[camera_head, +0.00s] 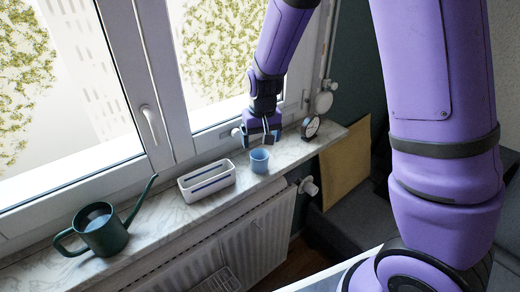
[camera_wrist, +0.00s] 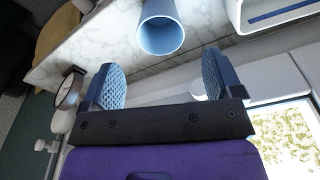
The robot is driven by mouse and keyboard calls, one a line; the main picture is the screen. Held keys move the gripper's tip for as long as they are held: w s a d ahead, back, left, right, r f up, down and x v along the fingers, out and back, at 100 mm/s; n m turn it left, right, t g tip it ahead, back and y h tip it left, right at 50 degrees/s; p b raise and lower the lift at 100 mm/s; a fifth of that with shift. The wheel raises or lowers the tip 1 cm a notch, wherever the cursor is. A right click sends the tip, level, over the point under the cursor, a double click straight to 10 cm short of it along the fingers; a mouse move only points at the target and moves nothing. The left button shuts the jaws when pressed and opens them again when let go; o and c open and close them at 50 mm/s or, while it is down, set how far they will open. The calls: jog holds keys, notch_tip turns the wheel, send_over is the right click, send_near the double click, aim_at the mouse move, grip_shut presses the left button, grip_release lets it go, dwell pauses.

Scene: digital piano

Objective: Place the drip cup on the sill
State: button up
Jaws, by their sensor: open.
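The light blue drip cup (camera_head: 259,163) stands upright on the marble sill (camera_head: 170,212), between the white trough and the clock. It also shows in the wrist view (camera_wrist: 160,37) at the top middle, just beyond my fingertips. My gripper (camera_head: 258,141) is open and empty, just behind the cup on the window side. In the wrist view my gripper (camera_wrist: 162,78) has its two fingers spread wide, with bare sill between them and the cup apart from both.
A white trough (camera_head: 207,182) stands left of the cup, and a dark green watering can (camera_head: 101,231) stands farther left. A small clock (camera_head: 311,126) is at the right end of the sill. The window frame (camera_head: 150,160) rises behind; a radiator (camera_head: 238,243) is below.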

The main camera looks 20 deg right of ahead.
jog(key=s+d+r+t+y, duration=0.1)
jog(key=s+d+r, duration=0.1)
jog(key=s+r, duration=0.55)
jog(key=s+d+r+t, duration=0.1)
jog(key=s+d+r, duration=0.25)
jog(key=r, duration=0.75)
jog(key=s+d+r+t, duration=0.1)
jog(key=s+r, duration=0.2)
jog(key=s, duration=0.4)
jog(key=s+d+r+h, duration=0.1)
jog(key=s+r, duration=0.2)
jog(key=s, duration=0.5)
jog(key=shift+s+d+t, duration=0.2)
jog(key=shift+s+t, duration=0.1)
jog(key=shift+t, duration=0.1)
